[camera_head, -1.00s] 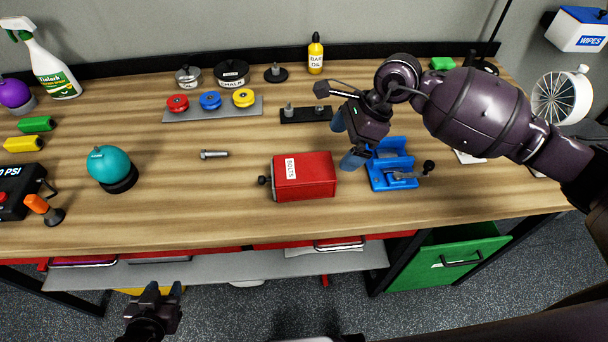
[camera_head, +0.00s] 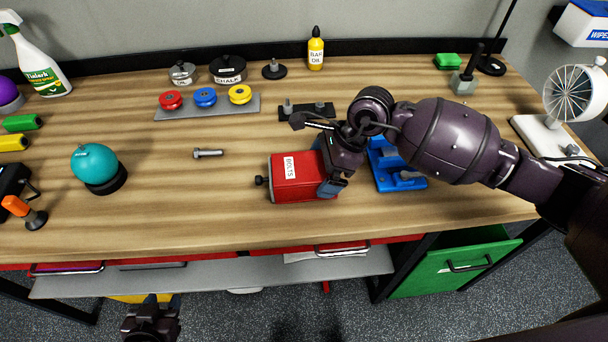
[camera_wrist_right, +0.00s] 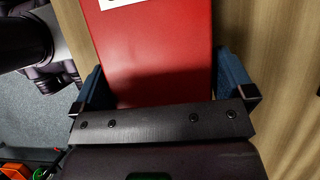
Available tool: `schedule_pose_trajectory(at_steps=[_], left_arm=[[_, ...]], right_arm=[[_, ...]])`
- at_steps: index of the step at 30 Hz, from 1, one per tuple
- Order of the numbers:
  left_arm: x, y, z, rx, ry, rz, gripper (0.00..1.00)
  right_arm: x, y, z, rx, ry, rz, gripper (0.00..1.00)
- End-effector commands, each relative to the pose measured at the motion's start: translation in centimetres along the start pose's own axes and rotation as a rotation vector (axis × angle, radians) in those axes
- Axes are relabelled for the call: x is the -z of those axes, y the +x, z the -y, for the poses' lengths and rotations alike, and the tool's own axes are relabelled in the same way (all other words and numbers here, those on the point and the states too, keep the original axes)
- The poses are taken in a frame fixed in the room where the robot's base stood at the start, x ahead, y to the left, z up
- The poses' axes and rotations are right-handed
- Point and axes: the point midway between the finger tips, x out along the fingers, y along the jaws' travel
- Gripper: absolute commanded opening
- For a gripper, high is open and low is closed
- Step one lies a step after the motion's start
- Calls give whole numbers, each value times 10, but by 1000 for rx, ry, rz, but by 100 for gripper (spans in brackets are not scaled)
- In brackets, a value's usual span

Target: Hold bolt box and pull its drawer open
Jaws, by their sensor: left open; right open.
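The red bolt box (camera_head: 297,178), labelled BOLTS, lies on the workbench with its dark drawer knob (camera_head: 261,181) facing left. My right gripper (camera_head: 329,171) is at the box's right end, its blue fingers one on each side of it. In the right wrist view the red box (camera_wrist_right: 155,55) reaches between the two fingers (camera_wrist_right: 165,85); the fingers are open, and whether they touch its sides is hard to tell. My left gripper (camera_head: 152,304) is open and empty, low in front of the bench, away from the box.
A blue fixture (camera_head: 398,175) stands just right of the box, close to my right gripper. A loose bolt (camera_head: 208,153) lies behind and left of the box. A teal ball on a stand (camera_head: 95,165) is further left. The bench top (camera_head: 190,215) left of the knob is clear.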

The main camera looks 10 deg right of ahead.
Motion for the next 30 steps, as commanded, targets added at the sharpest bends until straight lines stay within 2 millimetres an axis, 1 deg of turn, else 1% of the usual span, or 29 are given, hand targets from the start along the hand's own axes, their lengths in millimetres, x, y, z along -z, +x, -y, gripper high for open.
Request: schedule_pose_trajectory(at_steps=[20, 21, 23, 27, 30], left_arm=[[-7, -2, 0, 2, -1, 13, 43], [-7, -2, 0, 2, -1, 13, 43], [-7, -2, 0, 2, -1, 13, 43], [-7, -2, 0, 1, -1, 13, 43], [-7, -2, 1, 1, 0, 13, 43]], right_arm=[[0, 0, 0, 0, -1, -1, 100], [0, 0, 0, 0, -1, -1, 97], [0, 0, 0, 0, 0, 0, 88], [0, 0, 0, 0, 0, 0, 67], [0, 0, 0, 0, 0, 0, 67]])
